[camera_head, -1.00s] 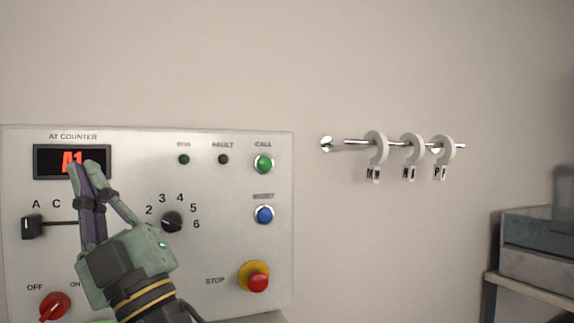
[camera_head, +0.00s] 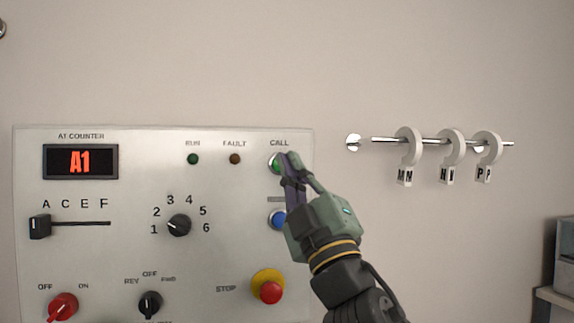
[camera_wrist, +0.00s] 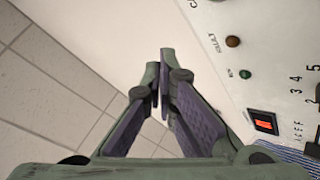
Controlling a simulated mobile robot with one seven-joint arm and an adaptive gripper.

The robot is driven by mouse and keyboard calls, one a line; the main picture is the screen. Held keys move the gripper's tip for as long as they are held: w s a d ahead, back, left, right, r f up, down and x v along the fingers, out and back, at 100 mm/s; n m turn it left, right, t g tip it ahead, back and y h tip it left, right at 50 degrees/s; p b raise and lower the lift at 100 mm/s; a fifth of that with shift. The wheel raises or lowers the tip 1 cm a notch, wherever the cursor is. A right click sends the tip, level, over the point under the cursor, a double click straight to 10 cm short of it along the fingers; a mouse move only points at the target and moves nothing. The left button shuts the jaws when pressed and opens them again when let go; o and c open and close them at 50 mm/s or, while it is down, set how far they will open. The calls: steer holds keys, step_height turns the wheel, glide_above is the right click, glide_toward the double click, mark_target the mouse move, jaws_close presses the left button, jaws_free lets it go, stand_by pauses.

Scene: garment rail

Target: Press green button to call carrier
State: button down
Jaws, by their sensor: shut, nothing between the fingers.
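The green button (camera_head: 274,164) under the CALL label sits at the upper right of the panel (camera_head: 120,205) in the head view. My gripper (camera_head: 288,156) is shut and empty, with its fingertips at the button's right side, partly covering it. I cannot tell whether they touch it. In the wrist view my gripper (camera_wrist: 160,80) shows its fingers together, and the green button is not visible there. The counter display (camera_head: 80,161) reads A1.
A selector knob (camera_head: 179,225), a slider (camera_head: 40,226) and a red switch (camera_head: 62,306) are further left.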

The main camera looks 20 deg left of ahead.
steer(key=w+a, duration=0.5)
steer(key=w, duration=0.2)
steer(key=shift+w+p, duration=0.15)
steer(key=shift+p, duration=0.25)
stand_by(1.4)
steer(key=shift+w+a, duration=0.25)
steer(key=shift+w, duration=0.1)
